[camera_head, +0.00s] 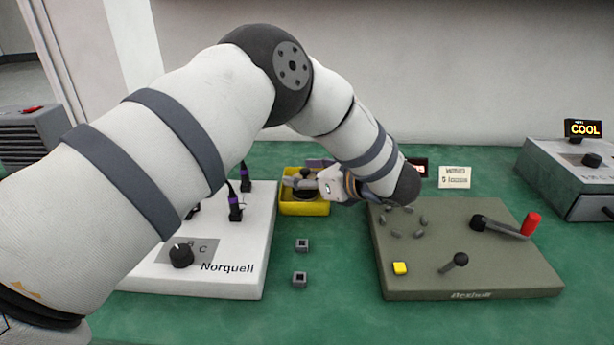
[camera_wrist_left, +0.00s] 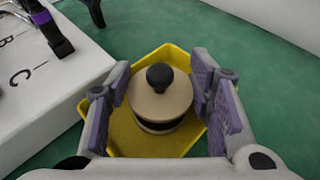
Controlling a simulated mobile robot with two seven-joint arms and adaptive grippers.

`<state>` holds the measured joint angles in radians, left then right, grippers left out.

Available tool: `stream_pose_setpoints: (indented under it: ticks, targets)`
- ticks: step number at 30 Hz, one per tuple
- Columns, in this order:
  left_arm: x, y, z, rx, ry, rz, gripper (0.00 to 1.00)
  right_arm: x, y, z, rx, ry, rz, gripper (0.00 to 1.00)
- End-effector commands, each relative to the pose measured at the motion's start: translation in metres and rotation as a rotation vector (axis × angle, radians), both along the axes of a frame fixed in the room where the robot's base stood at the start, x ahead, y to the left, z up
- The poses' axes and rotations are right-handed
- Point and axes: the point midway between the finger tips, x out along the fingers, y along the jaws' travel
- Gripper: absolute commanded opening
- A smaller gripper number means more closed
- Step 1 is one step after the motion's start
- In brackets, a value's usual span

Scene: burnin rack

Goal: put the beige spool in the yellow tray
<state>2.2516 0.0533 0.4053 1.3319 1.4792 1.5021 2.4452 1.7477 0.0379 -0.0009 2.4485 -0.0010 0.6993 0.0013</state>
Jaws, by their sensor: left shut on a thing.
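The beige spool (camera_wrist_left: 161,103), with a black knob on top and a dark band below its top disc, sits between the finger pads of my left gripper (camera_wrist_left: 161,86) in the left wrist view. The gripper is shut on it. The yellow tray (camera_wrist_left: 124,139) lies directly beneath and around the spool. Whether the spool touches the tray floor cannot be told. In the head view my left gripper (camera_head: 303,184) is at the yellow tray (camera_head: 304,208), with the fingers over its opening and largely hiding the spool. My right gripper is not in view.
A white Norquell panel (camera_head: 240,270) with plugs stands left of the tray. An olive panel (camera_head: 480,275) with a red-handled crank stands to the right. Two small grey blocks (camera_head: 302,245) lie between them. A grey box (camera_head: 580,175) is at far right. Green table is free in front.

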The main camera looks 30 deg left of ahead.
Motion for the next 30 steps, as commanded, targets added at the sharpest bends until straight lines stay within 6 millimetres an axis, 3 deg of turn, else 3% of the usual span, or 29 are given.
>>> stream_pose_setpoints:
  ticks: [8, 9, 11, 12, 22, 30]
  targets:
    - [0.000, 0.000, -0.001, -0.001, -0.004, 0.001, 0.20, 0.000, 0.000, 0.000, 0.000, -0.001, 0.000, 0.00]
    - [0.000, 0.000, -0.001, -0.001, -0.004, 0.001, 0.52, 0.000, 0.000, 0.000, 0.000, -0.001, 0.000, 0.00]
    - [0.000, 0.000, -0.001, -0.001, -0.004, 0.001, 0.66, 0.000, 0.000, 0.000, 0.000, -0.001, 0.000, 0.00]
    - [0.000, 0.000, -0.001, -0.001, -0.004, 0.001, 0.68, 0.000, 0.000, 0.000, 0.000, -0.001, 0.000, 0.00]
    - [0.000, -0.003, 0.004, -0.001, -0.004, 0.000, 0.68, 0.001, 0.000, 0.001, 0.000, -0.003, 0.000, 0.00]
    - [-0.014, -0.064, 0.029, -0.001, -0.006, -0.002, 0.68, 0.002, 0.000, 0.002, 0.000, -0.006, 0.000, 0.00]
